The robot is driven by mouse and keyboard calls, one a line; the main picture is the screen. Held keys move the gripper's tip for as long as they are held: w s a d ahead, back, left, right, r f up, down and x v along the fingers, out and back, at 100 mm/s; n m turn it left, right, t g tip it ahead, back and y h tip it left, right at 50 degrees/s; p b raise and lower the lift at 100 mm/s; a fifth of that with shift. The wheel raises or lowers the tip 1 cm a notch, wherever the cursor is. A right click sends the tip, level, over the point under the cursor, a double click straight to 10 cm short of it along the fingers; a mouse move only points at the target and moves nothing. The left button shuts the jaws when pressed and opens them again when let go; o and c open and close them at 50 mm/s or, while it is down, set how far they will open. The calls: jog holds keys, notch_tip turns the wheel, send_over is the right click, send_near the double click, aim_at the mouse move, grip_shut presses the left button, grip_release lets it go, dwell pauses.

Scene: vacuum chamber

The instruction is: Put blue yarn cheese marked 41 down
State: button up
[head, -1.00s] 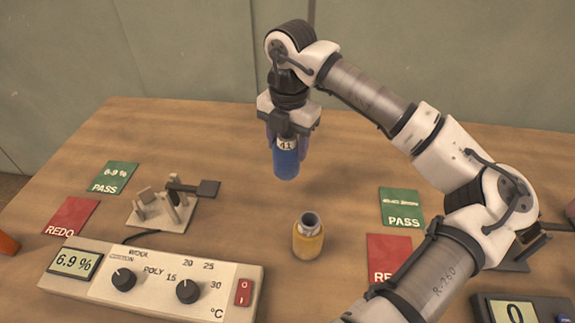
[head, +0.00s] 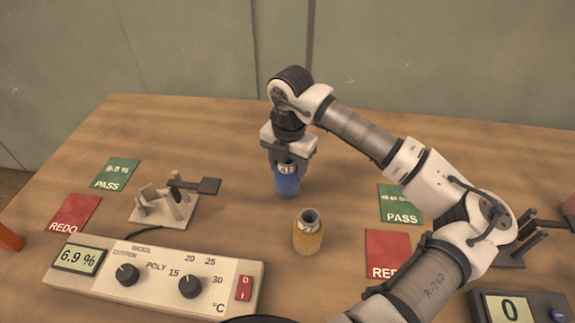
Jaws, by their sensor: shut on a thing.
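The blue yarn cheese (head: 287,185) is upright in my gripper (head: 287,168), which is shut around its upper part. The fingers and palm cover most of its top, and the label shows only as a pale patch. The cheese is low over the wooden table, behind a yellow yarn cheese (head: 308,236). I cannot tell whether its base touches the table. The yellow one stands upright on the table, apart from it.
Left are a green PASS card (head: 116,174), a red REDO card (head: 75,213), a small stand with a dark clamp (head: 165,205) and a meter box (head: 150,279) reading 6.9 %. Right are another PASS card (head: 400,204), a red card (head: 388,254) and a display (head: 520,307) reading 0.

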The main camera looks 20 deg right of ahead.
jog(key=o, duration=1)
jog(key=shift+o, duration=0.2)
jog(key=shift+r, duration=0.1)
notch_tip(320, 180, up, 12)
jog(key=b, duration=0.1)
jog(key=shift+s+d, duration=0.15)
